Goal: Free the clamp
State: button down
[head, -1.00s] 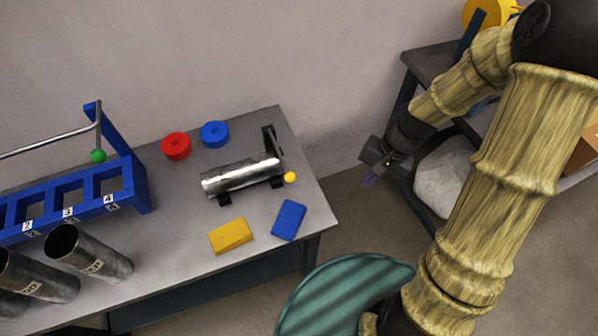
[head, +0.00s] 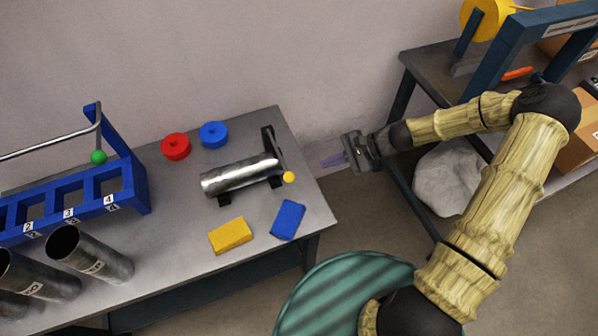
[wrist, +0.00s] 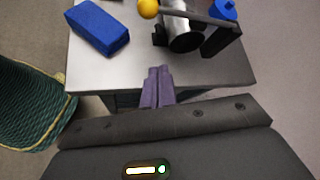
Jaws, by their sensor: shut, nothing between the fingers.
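The clamp (head: 272,144) is a dark bracket with a grey lever bar ending in a yellow ball (head: 288,177), at the right end of a shiny metal tube (head: 235,176). The tube lies across dark supports on the grey table. In the wrist view the clamp (wrist: 222,40) and yellow ball (wrist: 148,8) show at the top, with the tube's open end (wrist: 186,40) between them. My gripper (head: 322,162) is off the table's right edge, pointing left towards the clamp and apart from it. Its purple fingers (wrist: 157,80) are together and empty.
A blue block (head: 288,220) and a yellow block (head: 230,236) lie in front of the tube. Red (head: 176,147) and blue (head: 214,134) discs lie behind it. A blue rack (head: 75,200) and dark tubes (head: 90,255) stand left. A second table (head: 425,65) is at right.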

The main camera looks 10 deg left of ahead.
aim_at(278, 154)
jog(key=x, duration=1)
jog(key=shift+s+a, duration=0.1)
jog(key=shift+s+r+p, duration=0.45)
jog(key=shift+s+r, duration=0.05)
jog(key=shift+r, duration=0.3)
jog(key=shift+s+r+p, duration=0.4)
jog(key=shift+s+r, duration=0.15)
jog(key=shift+r, duration=0.3)
jog(key=shift+w+r, duration=0.1)
